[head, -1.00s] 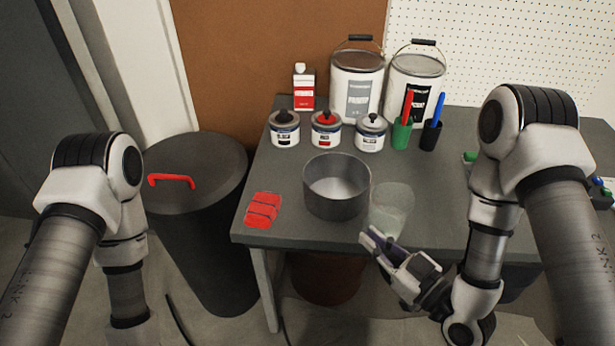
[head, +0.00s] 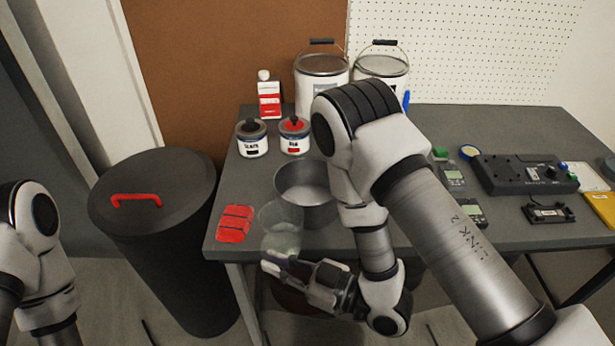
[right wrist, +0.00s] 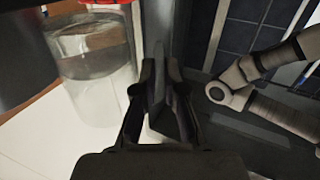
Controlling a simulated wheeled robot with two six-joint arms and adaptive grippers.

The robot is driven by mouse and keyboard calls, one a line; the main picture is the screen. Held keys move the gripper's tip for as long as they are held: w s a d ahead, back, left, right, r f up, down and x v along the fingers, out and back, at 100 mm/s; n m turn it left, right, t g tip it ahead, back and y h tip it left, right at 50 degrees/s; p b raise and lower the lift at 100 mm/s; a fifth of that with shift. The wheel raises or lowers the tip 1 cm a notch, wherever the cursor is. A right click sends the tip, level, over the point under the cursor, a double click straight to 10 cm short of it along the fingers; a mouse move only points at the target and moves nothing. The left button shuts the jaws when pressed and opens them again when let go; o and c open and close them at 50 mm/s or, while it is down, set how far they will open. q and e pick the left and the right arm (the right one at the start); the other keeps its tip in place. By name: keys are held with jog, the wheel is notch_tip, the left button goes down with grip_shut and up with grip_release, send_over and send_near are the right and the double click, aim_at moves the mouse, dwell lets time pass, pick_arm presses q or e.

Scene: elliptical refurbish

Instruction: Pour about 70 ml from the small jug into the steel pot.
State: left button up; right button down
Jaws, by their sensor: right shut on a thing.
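The small jug (head: 281,232) is clear and see-through, with some clear liquid low inside. It looks about upright, in front and to the left of the steel pot (head: 318,214), and overlaps the pot's rim in the head view. My right gripper (head: 277,266) is shut on the jug, low at its near side. In the right wrist view the jug (right wrist: 95,75) shows at left beside the gripper's fingers (right wrist: 160,90); the exact grip is hard to make out. The pot is grey and open, partly hidden behind the jug and my right arm. My left gripper is out of frame.
A folded red cloth (head: 235,224) lies left of the pot. Paint tins (head: 252,145) and large pails (head: 321,85) stand behind. A black device (head: 520,174) and small items lie at right. A dark bin (head: 150,230) stands left of the table (head: 245,185).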

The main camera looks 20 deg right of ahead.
jog(key=w+d+r+m+p, duration=0.2)
jog(key=r+m+p, duration=0.3)
jog(key=p, duration=0.3)
jog(key=w+d+r+m+p, duration=0.2)
jog(key=w+r+m+p, duration=0.1)
jog(key=r+p, duration=0.5)
jog(key=shift+w+d+m+g, duration=0.2)
jog(key=shift+m+g, duration=0.2)
jog(key=shift+m, duration=0.5)
jog(key=shift+w+r+m+p, duration=0.15)
jog(key=shift+r+m+p, duration=0.2)
jog(key=shift+r, duration=0.1)
jog(key=shift+w+d+m, duration=0.35)
jog(key=shift+w+m, duration=0.05)
jog(key=shift+m, duration=0.35)
dwell(0.5)
